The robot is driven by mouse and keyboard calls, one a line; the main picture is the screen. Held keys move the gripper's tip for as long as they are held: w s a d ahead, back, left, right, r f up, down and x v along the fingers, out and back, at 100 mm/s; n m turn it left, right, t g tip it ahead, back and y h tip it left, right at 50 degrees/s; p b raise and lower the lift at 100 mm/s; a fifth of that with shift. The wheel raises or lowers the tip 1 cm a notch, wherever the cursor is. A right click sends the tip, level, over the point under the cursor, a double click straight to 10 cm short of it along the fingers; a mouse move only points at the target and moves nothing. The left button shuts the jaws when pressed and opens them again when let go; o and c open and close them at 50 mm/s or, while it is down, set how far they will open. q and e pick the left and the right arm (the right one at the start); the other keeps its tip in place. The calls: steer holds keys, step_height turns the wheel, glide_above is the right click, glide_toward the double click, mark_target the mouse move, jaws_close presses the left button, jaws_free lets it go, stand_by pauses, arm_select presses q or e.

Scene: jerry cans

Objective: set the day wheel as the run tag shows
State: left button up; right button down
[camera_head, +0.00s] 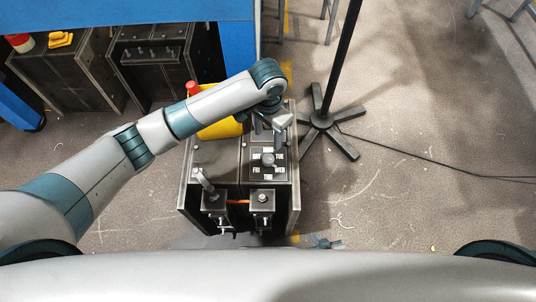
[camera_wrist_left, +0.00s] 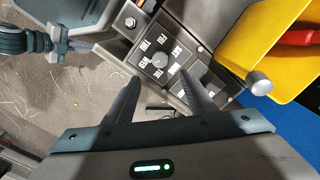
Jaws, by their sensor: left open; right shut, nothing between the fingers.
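The day wheel is a grey round knob (camera_head: 268,159) on a black plate ringed by white day labels, on top of a dark metal bench unit. It also shows in the left wrist view (camera_wrist_left: 160,58); its pointing direction is too small to read surely. My left gripper (camera_head: 272,128) is over the far end of the plate, just beyond the knob. In the left wrist view its fingers (camera_wrist_left: 160,78) are spread and empty, with the knob beyond the tips. My right gripper (camera_head: 326,243) is low beside the unit's near right corner, shut and empty. I cannot make out a run tag.
A yellow bin (camera_head: 222,129) with a red-capped thing stands at the unit's far left, partly behind my left arm. A small lever (camera_head: 205,182) and two clamp blocks sit at the near edge. A black stand (camera_head: 320,121) is at the right; open floor lies beyond.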

mark_target(268, 158)
arm_select(q)
step_height(268, 158, down, 14)
steer(key=shift+r, duration=0.2)
steer(key=shift+c, duration=0.4)
steer(key=c, duration=1)
